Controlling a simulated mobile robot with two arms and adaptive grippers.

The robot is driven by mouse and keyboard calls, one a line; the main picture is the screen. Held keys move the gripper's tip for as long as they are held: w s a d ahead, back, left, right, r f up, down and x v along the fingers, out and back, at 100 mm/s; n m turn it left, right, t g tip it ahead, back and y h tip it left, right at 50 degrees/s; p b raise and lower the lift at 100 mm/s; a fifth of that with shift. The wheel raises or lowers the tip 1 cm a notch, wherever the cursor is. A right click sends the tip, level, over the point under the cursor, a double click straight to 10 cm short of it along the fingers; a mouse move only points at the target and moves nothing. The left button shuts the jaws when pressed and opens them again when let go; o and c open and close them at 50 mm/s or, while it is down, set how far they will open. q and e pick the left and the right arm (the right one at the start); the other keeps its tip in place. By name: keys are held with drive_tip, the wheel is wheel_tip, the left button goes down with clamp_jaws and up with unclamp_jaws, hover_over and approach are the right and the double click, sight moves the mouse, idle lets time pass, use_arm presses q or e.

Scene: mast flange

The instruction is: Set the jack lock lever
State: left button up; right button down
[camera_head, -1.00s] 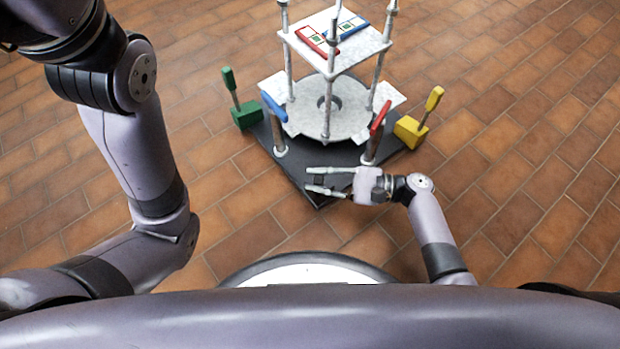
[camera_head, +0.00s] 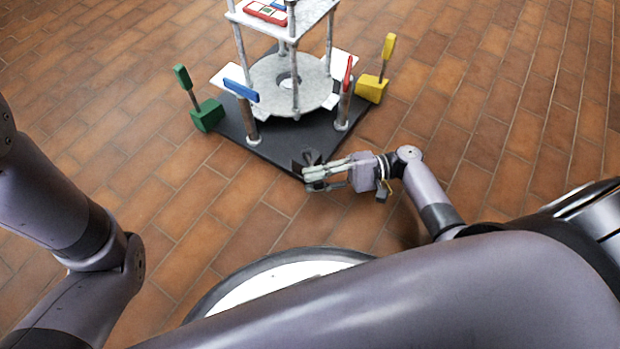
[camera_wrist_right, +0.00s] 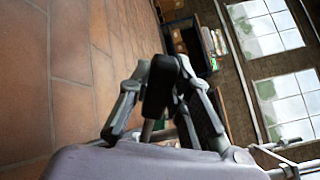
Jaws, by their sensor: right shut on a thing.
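My right gripper (camera_head: 312,176) is at the front corner of the black base plate (camera_head: 272,145). It is shut on a black lever (camera_head: 307,158), which is partly hidden by the fingers. In the right wrist view the black handle (camera_wrist_right: 159,85) sits between the two fingers (camera_wrist_right: 161,72), with a grey metal rod below it. No label shows, so I cannot tell for sure that this is the jack lock lever. My left arm shows at the left, but its gripper is out of view.
A blue-handled post (camera_head: 240,90) and a red-handled post (camera_head: 347,80) stand on the plate. A green lever box (camera_head: 207,115) and a yellow one (camera_head: 371,88) sit at its sides. A grey pillared stand (camera_head: 283,85) rises behind. Brick floor around is clear.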

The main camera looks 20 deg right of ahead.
drive_tip(key=shift+s+f, duration=0.1)
drive_tip(key=shift+f, duration=0.05)
drive_tip(key=c, duration=1.8)
unclamp_jaws()
drive_tip(key=o, duration=0.4)
drive_tip(key=shift+c, duration=0.2)
drive_tip(key=s+d, duration=0.1)
drive_tip(key=d, duration=1.1)
drive_tip(key=shift+s, duration=0.4)
